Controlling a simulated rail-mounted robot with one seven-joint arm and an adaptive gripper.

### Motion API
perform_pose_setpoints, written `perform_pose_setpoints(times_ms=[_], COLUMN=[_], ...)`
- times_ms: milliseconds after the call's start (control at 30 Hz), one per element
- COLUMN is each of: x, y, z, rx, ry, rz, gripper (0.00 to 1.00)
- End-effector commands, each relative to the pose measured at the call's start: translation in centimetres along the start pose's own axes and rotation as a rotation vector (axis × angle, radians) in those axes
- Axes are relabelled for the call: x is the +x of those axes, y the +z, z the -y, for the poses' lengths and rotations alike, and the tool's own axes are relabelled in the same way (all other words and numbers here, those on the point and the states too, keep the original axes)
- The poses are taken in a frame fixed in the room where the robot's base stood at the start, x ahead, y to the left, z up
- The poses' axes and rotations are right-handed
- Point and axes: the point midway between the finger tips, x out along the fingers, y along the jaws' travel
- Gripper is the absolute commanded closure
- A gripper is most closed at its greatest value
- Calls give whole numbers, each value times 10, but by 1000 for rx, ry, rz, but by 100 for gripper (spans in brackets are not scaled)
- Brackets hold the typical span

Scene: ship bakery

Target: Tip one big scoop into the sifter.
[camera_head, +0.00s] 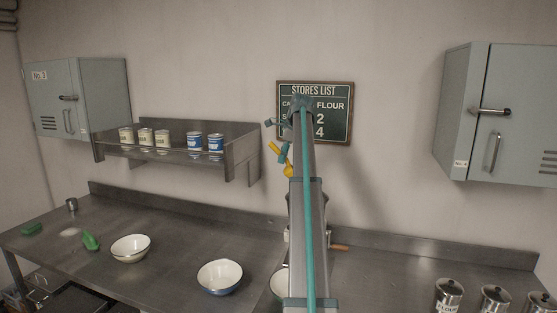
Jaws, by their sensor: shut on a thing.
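My gripper (283,153) is raised in front of the wall, left of my arm and below the stores list sign. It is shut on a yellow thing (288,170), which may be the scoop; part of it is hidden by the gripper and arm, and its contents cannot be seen. Below, behind my arm on the counter, a wooden handle (339,247) sticks out to the right, with a bit of pale metal to the left of the arm. This may be the sifter; its body is mostly hidden. The gripper is well above it.
A white bowl (130,249) and a blue-sided bowl (220,277) stand on the steel counter (180,240). Another bowl is partly behind my arm. A green scoop-like thing (91,242) lies at left. A shelf (243,153) holds several tins. Lidded canisters (449,296) stand at right.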

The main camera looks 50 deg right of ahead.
Motion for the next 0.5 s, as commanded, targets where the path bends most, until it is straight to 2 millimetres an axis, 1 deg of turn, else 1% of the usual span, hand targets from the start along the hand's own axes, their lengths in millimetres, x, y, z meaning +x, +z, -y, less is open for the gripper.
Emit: perform_pose_setpoints(times_ms=[500], x=[-23], y=[-23], z=[7], rx=[32], ry=[17], rz=[175], gripper=[100])
